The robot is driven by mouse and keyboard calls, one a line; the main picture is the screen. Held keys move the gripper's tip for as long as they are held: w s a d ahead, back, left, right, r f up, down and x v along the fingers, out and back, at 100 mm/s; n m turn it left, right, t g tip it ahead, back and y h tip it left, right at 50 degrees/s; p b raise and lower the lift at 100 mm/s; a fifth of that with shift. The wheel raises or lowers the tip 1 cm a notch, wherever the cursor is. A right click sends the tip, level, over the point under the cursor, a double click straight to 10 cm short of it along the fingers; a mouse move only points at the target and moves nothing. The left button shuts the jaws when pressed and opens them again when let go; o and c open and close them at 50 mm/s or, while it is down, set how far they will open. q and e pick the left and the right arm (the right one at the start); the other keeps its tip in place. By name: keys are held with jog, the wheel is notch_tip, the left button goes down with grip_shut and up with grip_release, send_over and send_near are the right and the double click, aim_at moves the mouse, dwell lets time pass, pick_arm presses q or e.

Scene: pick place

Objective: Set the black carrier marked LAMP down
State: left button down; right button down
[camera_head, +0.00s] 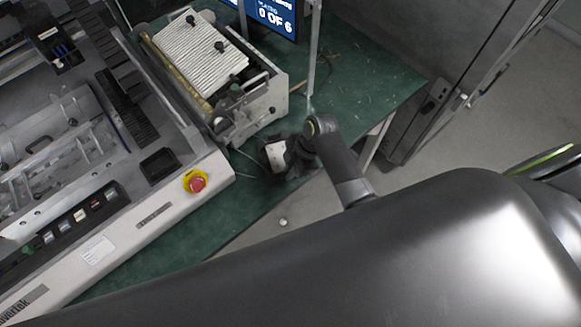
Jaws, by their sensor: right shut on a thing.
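My right gripper (291,157) is at the front edge of the green table, to the right of the large machine. It is shut on a small black carrier (271,159) with a pale label on it. The lettering on the label is too small to read. The gripper hides part of the carrier, and I cannot tell whether the carrier touches the table. My left gripper is not in view.
The green table (375,85) is clear to the right. A fixture with a ribbed white block (200,52) stands just behind the carrier. A large machine with a red stop button (196,183) fills the left. A screen (268,14) stands at the back.

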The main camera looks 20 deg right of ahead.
jog(key=shift+f, duration=0.1)
jog(key=c, duration=1.5)
grip_release()
jog(key=shift+o, duration=0.2)
jog(key=v, duration=1.2)
jog(key=shift+b, duration=0.3)
